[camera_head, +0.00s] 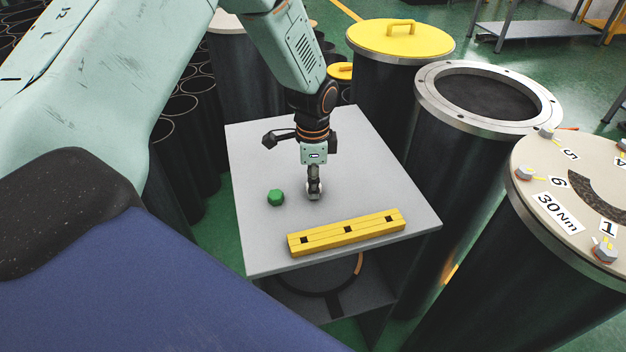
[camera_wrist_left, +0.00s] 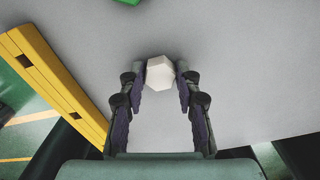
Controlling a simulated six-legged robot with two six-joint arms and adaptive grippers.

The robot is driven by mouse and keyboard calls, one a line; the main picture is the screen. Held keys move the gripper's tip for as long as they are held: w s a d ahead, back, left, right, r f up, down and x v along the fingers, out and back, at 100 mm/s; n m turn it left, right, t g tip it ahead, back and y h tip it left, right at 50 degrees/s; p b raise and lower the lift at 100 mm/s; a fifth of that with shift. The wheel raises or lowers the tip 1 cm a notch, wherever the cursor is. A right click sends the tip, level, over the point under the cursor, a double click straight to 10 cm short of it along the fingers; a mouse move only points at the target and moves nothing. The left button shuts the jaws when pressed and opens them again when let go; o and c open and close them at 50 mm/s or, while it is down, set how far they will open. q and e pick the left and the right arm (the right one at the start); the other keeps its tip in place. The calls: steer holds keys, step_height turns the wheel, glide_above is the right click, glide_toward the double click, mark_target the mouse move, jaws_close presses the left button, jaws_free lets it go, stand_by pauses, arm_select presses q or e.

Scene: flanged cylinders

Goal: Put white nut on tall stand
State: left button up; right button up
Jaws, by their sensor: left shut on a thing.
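A white six-sided nut (camera_wrist_left: 160,73) sits between the two fingertips of my left gripper (camera_wrist_left: 161,82) in the left wrist view. The fingers are shut on its sides. In the head view my left gripper (camera_head: 314,190) points down at the middle of a grey square tabletop (camera_head: 260,235), and the nut is mostly hidden by the fingers. I cannot tell whether the nut touches the tabletop. I cannot tell for sure which thing is the tall stand. My right gripper is not in view.
A green nut (camera_head: 275,197) lies left of my gripper. A yellow bar with square holes (camera_head: 346,232) lies along the near edge. An open flanged cylinder (camera_head: 430,110), a yellow-lidded drum (camera_head: 385,80) and a bolted cylinder marked 30Nm (camera_head: 535,170) stand to the right.

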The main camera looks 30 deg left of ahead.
arm_select(q)
steer(key=shift+w+f, duration=0.1)
steer(key=shift+f, duration=0.05)
steer(key=o, duration=0.8)
steer(key=shift+w+d, duration=0.1)
steer(key=shift+c, duration=0.2)
steer(key=o, duration=0.4)
steer(key=shift+s, duration=0.25)
steer(key=shift+w+r, duration=0.3)
steer(key=shift+r, duration=0.35)
step_height(320, 180, up, 11)
steer(key=b, duration=0.1)
steer(key=shift+s, duration=0.15)
steer(key=shift+s, duration=0.15)
